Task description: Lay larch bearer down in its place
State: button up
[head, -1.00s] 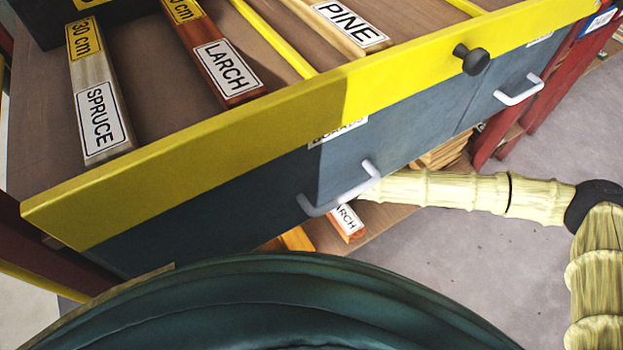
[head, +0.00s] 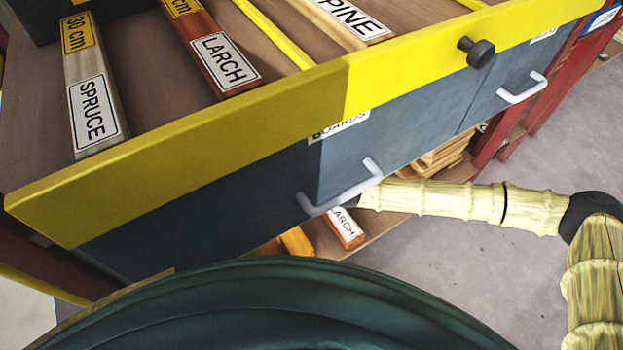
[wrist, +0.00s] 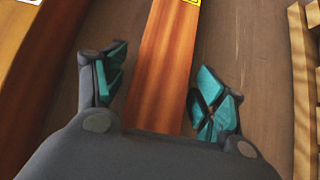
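In the wrist view my gripper (wrist: 165,88) is open. Its two teal-padded fingers stand either side of a reddish-brown larch bearer (wrist: 160,65), with a gap on both sides. A yellow label shows at the bearer's far end. In the head view a bearer marked LARCH (head: 346,236) lies on the lower shelf under the drawers, mostly hidden; it looks like the one in the wrist view, though I cannot be sure. My gripper is hidden in the head view. Another LARCH piece (head: 214,58) lies on the upper surface, between yellow dividers and the SPRUCE piece.
The SPRUCE piece (head: 90,95) and PINE piece (head: 345,20) lie on top behind a yellow front rail (head: 200,140). Grey drawers (head: 400,140) with white handles hang above the lower shelf. An orange-yellow piece (head: 296,241) lies left of the lower larch. Stacked wood strips (wrist: 303,80) stand at right.

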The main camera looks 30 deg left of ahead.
jog(key=shift+d+r, duration=0.15)
jog(key=shift+r, duration=0.2)
jog(key=p+v, duration=0.2)
jog(key=v, duration=0.4)
jog(key=shift+s+d+r+p, duration=0.1)
jog(key=shift+r+p, duration=0.05)
jog(key=shift+p, duration=0.15)
jog(key=shift+s+d+r, duration=0.15)
jog(key=shift+d, duration=0.05)
